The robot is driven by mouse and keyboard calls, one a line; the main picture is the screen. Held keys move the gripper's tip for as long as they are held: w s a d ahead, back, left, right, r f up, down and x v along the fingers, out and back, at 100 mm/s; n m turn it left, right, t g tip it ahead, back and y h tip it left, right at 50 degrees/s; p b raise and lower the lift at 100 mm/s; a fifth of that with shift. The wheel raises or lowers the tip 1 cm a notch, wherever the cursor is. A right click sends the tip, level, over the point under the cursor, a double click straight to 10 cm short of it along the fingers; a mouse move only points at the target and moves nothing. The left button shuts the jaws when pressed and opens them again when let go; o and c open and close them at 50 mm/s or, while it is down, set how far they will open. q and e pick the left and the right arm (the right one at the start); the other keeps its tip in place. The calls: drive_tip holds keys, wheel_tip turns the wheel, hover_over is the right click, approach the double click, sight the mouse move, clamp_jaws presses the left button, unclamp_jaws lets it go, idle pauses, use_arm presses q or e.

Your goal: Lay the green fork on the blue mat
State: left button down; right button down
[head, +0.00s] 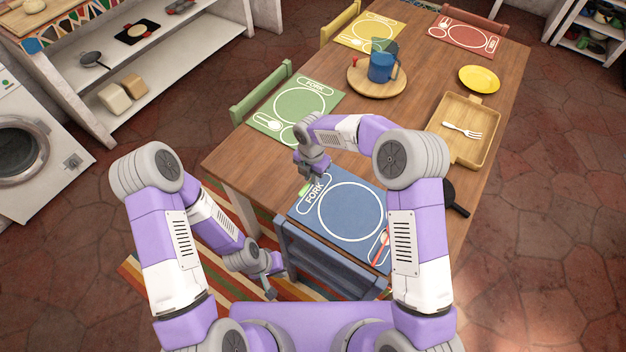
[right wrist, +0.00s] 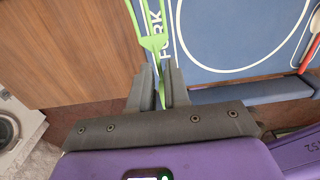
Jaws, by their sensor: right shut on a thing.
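The blue mat (head: 349,212) lies at the near end of the wooden table, with a FORK outline on its left, a plate ring in the middle and a red spoon (head: 381,247) on its right. My right gripper (head: 312,172) is over the mat's upper left corner, shut on the green fork (head: 304,190). In the right wrist view the fork (right wrist: 152,42) extends from between the fingers (right wrist: 160,88) over the FORK lettering. I cannot tell whether it touches the mat. My left gripper (head: 270,283) is low beside the blue chair, off the table; its jaws are unclear.
A blue chair (head: 325,262) stands at the near edge. A green mat (head: 297,106) lies farther left. A wooden tray (head: 484,154) with a white fork (head: 462,130) is at the right. A dark pan (head: 449,192) lies by the right edge.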

hover_over(312, 195)
wheel_tip(312, 195, down, 4)
drive_tip(key=shift+s+f, duration=0.1)
drive_tip(key=shift+f+b, duration=0.4)
drive_tip(key=shift+f, duration=1.55)
drive_tip(key=shift+f, duration=0.1)
drive_tip(key=c, duration=1.1)
unclamp_jaws()
wheel_tip(312, 195, up, 12)
drive_tip(key=shift+r+p, duration=0.15)
drive_tip(key=shift+p, duration=0.6)
